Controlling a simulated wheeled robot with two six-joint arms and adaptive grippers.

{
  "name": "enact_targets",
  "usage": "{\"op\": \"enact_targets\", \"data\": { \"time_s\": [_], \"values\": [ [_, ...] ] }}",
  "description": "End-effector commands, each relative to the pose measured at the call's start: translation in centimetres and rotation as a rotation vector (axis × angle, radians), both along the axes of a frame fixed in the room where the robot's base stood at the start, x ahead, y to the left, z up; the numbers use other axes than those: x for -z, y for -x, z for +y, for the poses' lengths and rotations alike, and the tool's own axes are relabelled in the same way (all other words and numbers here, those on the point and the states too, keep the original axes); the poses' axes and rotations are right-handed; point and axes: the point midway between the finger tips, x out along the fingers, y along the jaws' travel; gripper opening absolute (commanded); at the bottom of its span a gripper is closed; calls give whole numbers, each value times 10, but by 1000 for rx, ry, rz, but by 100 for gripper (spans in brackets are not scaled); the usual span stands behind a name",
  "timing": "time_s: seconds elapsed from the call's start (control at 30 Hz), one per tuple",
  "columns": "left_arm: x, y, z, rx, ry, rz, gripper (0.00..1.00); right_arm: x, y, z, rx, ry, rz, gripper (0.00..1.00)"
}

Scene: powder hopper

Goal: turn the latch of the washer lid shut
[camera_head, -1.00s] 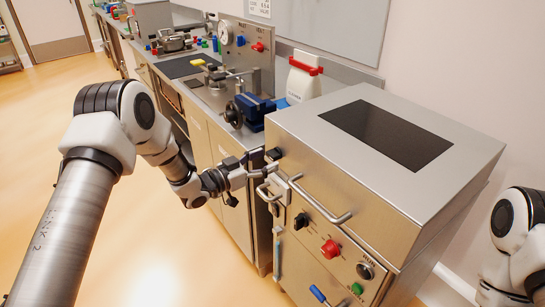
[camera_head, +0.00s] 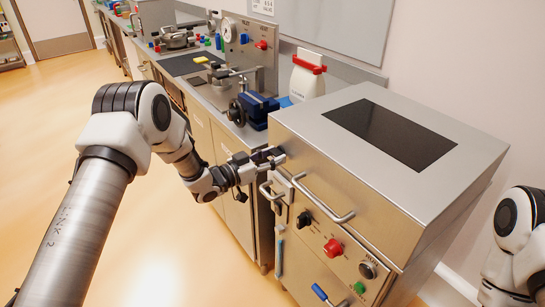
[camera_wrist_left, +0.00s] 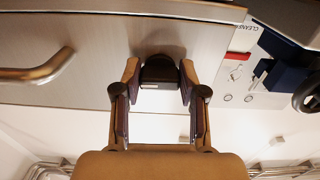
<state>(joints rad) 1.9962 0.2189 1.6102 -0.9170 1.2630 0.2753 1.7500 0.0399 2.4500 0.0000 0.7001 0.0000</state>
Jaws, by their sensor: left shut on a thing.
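The washer (camera_head: 400,199) is a steel cabinet at the right of the head view, with a dark window in its flat lid (camera_head: 300,126). The latch (camera_wrist_left: 159,73) is a small black knob on the lid's front edge, seen between my fingers in the left wrist view. In the head view it is mostly hidden by my fingers. My left gripper (camera_head: 268,158) is at the lid's front left corner; it also shows in the left wrist view (camera_wrist_left: 159,82), with a finger on each side of the latch, shut on it. My right gripper is out of view.
A bar handle (camera_head: 325,200) sticks out of the washer front, right of my left gripper. Below are a black knob (camera_head: 304,219) and a red knob (camera_head: 333,248). A blue vise (camera_head: 256,108) and a white bottle (camera_head: 306,80) stand on the bench behind.

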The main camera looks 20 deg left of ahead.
Motion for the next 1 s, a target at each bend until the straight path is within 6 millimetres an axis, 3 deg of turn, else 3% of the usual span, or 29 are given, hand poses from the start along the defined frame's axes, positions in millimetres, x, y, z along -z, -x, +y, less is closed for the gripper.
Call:
{"op": "enact_targets", "data": {
  "time_s": [0.37,1.0],
  "values": [
    [-1,0,0,-1,180,140,7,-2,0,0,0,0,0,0],
    [-3,2,-2,-2,657,512,7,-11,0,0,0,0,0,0]
  ]
}}
